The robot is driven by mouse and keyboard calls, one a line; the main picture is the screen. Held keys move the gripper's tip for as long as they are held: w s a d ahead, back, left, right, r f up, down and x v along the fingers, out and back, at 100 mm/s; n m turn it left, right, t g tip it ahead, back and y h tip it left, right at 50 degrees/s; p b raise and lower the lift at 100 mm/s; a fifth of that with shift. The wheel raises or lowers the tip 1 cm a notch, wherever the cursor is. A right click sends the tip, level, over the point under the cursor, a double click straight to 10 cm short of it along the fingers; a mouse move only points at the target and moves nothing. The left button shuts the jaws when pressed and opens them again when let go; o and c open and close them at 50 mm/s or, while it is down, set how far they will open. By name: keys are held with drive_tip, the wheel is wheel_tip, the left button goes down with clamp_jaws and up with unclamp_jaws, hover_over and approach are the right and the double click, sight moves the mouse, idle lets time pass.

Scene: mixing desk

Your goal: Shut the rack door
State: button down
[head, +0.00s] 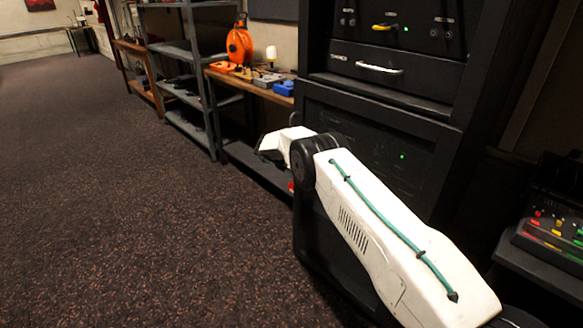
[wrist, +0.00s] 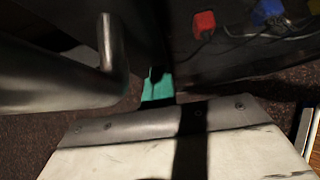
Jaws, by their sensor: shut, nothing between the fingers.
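The black rack (head: 385,95) stands right of centre in the head view, with a lower bay (head: 385,150) showing a green light. A dark upright shape (head: 312,235) shows beneath my white arm; I cannot tell whether it is the rack door. My gripper is largely hidden behind the arm in the head view. In the wrist view my gripper (wrist: 157,86) has teal fingertips close together, shut and empty. A thick dark bar with a bent end (wrist: 60,85) lies just left of the fingers, and a dark surface rises right of them. Contact is not clear.
A drawer with a pale handle (head: 379,68) is above the bay. A wooden shelf (head: 255,88) with an orange device and blue boxes stands to the left, before grey shelving (head: 180,50). A control console (head: 553,235) is at right. The carpet (head: 110,190) at left is clear.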

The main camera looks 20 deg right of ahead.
drive_tip(key=s+a+f+v, duration=0.1)
drive_tip(key=a+f+v, duration=0.1)
drive_tip(key=v, duration=1.1)
drive_tip(key=w+a+r+n+t+y, duration=0.3)
drive_tip(key=a+n+t+y, duration=0.4)
drive_tip(key=n, duration=1.1)
drive_tip(key=s+a+r+n+g+y, duration=0.2)
drive_tip(key=s+a+r+n+y, duration=0.1)
drive_tip(key=s+r+n, duration=0.45)
drive_tip(key=s+a+r+n+g+y, duration=0.2)
drive_tip(key=s+r+n+g+y, duration=0.1)
drive_tip(key=s+r+n, duration=0.5)
drive_tip(key=s+d+r+n+g+h, duration=0.1)
drive_tip(key=s+d+r+n, duration=0.2)
drive_tip(key=s, duration=1.4)
drive_tip(key=s+d+r+n+g+h, duration=0.2)
drive_tip(key=s+d+r+n, duration=0.2)
drive_tip(key=s, duration=1.4)
drive_tip(key=s+d+r+n+g+h, duration=0.1)
drive_tip(key=s+d+r+n, duration=0.3)
drive_tip(key=s+d+n, duration=0.4)
drive_tip(key=s+d+h, duration=0.1)
drive_tip(key=s+d, duration=0.3)
drive_tip(key=s, duration=0.5)
drive_tip(key=shift+s+d+g, duration=0.2)
drive_tip(key=shift+s+g, duration=0.05)
drive_tip(key=shift+g, duration=0.15)
